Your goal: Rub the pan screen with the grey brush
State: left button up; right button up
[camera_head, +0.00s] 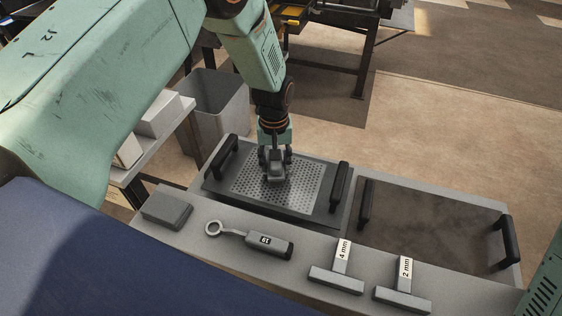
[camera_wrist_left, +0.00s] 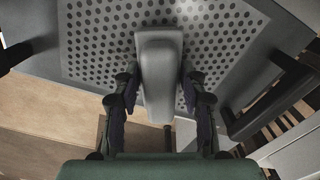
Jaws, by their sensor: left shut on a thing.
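The pan screen (camera_head: 308,190) is a perforated metal plate set in a dark frame with black handles, on the left part of the grey bench. It fills the upper part of the left wrist view (camera_wrist_left: 95,45). My left gripper (camera_head: 275,160) is over the middle of the screen, pointing down. It is shut on the grey brush (camera_wrist_left: 158,75), a grey block whose long body lies between the fingers. The brush (camera_head: 277,174) is at the screen surface; whether its underside touches the holes is hidden. My right gripper is out of view.
A grey block (camera_head: 167,208), a ring-ended tool marked 8T (camera_head: 262,241), and two T-shaped pieces labelled 4 mm (camera_head: 337,280) and 2 mm (camera_head: 402,287) lie along the front. A brown plate with black handles (camera_head: 430,222) is right of the screen. A grey bin (camera_head: 215,100) stands behind.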

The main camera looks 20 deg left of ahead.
pick_arm(q)
jog(key=shift+s+a+f+p, duration=0.1)
jog(key=shift+s+a+p, duration=0.05)
jog(key=shift+a, duration=0.7)
jog(key=shift+s+a+f+p, duration=0.1)
jog(key=shift+s+a+p, duration=0.05)
jog(key=shift+a, duration=0.7)
jog(key=shift+w+r+b, duration=0.15)
jog(key=shift+w+b, duration=0.2)
jog(key=shift+w, duration=0.4)
jog(key=shift+w+d+r, duration=0.1)
jog(key=shift+d, duration=0.75)
jog(key=shift+w+d+r, duration=0.1)
jog(key=shift+d, duration=0.7)
jog(key=shift+d+f, duration=0.1)
jog(key=shift+d, duration=1.65)
jog(key=shift+d+f, duration=0.15)
jog(key=shift+d, duration=1.5)
jog(key=shift+a+p, duration=0.4)
jog(key=shift+a, duration=3)
jog(key=shift+s+a, duration=0.1)
jog(key=shift+a, duration=0.85)
jog(key=shift+s+a, duration=0.1)
jog(key=shift+a, duration=0.65)
